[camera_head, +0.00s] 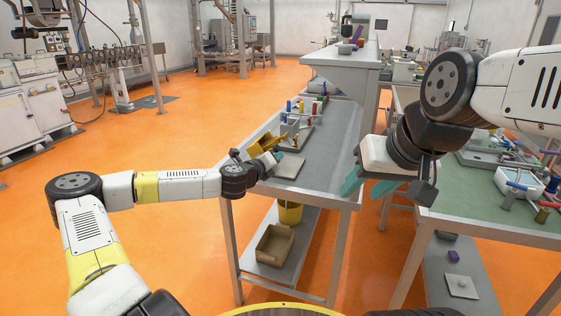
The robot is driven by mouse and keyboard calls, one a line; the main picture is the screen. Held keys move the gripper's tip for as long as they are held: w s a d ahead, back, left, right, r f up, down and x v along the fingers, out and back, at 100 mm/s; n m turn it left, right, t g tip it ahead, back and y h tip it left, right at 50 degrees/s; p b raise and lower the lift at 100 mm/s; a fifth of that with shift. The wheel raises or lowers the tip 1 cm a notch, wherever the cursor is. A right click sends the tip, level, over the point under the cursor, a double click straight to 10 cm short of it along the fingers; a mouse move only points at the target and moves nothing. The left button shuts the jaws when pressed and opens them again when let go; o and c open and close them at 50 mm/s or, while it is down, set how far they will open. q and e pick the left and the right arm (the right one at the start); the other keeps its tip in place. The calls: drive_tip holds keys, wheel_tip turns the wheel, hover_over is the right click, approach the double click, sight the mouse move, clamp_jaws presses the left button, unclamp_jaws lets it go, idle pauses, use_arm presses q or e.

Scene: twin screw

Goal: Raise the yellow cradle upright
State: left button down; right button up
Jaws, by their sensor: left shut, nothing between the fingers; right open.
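The yellow cradle (266,142) is on the left side of the narrow grey table, at the near end of a row of small fixtures. It looks tilted, and my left wrist and gripper hide part of it. My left gripper (277,156) is shut and empty, right beside the cradle; I cannot tell whether it touches it. My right gripper (366,188) is open and empty, with its teal fingers pointing down, over the right edge of the table's near end and well apart from the cradle.
A flat grey plate (288,168) lies by my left gripper. Fixtures with blue, red and green parts (305,106) stand farther back. The table's near top (325,185) is clear. A green-topped table (480,217) with trays stands right. A tan bin (274,245) is on the lower shelf.

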use_arm(q)
drive_tip(key=w+a+r+n, duration=0.2)
drive_tip(key=a+r+n, duration=0.1)
drive_tip(key=a, duration=0.2)
drive_tip(key=w+a+r+n+t+h, duration=0.1)
drive_tip(key=a+r+n, duration=0.1)
drive_tip(key=a+n, duration=0.2)
drive_tip(key=shift+w+a+r+n, duration=0.3)
drive_tip(key=shift+w+a+r, duration=0.1)
drive_tip(key=shift+a, duration=0.9)
drive_tip(key=shift+a, duration=0.2)
idle(0.4)
